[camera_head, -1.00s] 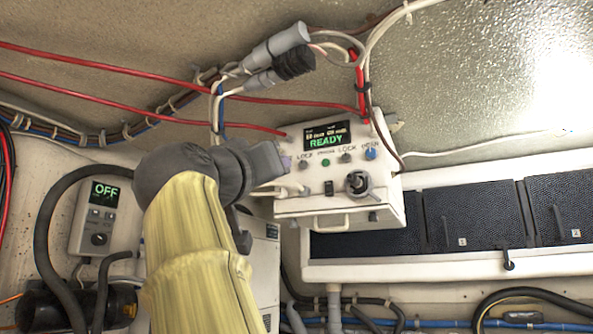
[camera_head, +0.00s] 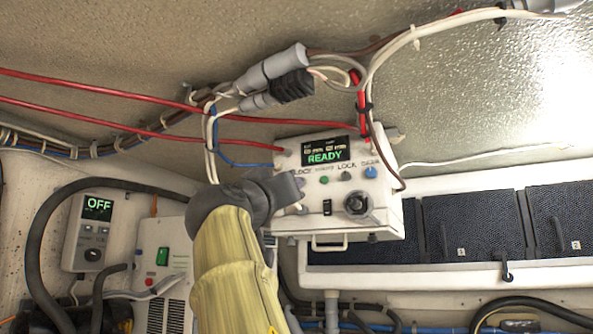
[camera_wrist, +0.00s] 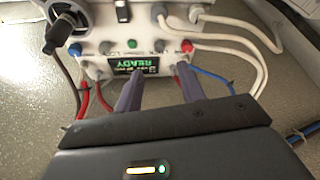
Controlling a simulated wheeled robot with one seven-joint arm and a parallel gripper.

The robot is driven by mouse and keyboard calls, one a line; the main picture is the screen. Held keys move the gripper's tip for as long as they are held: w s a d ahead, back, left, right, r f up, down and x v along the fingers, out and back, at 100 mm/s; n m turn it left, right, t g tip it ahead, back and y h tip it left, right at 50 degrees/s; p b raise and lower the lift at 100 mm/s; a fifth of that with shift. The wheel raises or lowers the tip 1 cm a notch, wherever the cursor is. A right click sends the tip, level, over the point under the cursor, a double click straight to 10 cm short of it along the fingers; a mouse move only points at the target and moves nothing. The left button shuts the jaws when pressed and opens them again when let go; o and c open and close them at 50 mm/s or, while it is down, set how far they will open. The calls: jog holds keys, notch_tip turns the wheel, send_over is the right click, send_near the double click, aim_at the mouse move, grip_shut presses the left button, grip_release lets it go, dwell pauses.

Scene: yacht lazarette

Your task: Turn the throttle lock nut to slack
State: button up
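The white control box (camera_head: 290,225) with a green READY display (camera_head: 325,155) hangs in the middle of the head view. Its face has a row of small knobs: a grey one (camera_head: 346,176) near a LOCK label, a green button (camera_head: 324,180) and a blue one (camera_head: 371,172). A larger black knob (camera_head: 355,203) in a ring collar sits below. I cannot tell which is the throttle lock nut. My gripper (camera_wrist: 160,70) is before the box's left part; in the wrist view its fingers are apart, with nothing seen between the tips. It hides part of the box's left edge in the head view.
Red cables and grey connectors (camera_head: 272,68) run above the box; white leads (camera_wrist: 235,45) pass close beside my gripper. An OFF panel (camera_head: 93,225) and a white unit (camera_head: 165,265) are on the left. Dark vent panels (camera_head: 470,225) are at right.

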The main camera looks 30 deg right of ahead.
jog(key=p+x, duration=0.6)
jog(key=x, duration=0.3)
jog(key=shift+p, duration=0.35)
jog(key=shift+f, duration=0.1)
jog(key=shift+s, duration=0.1)
jog(key=shift+c, duration=0.8)
grip_shut()
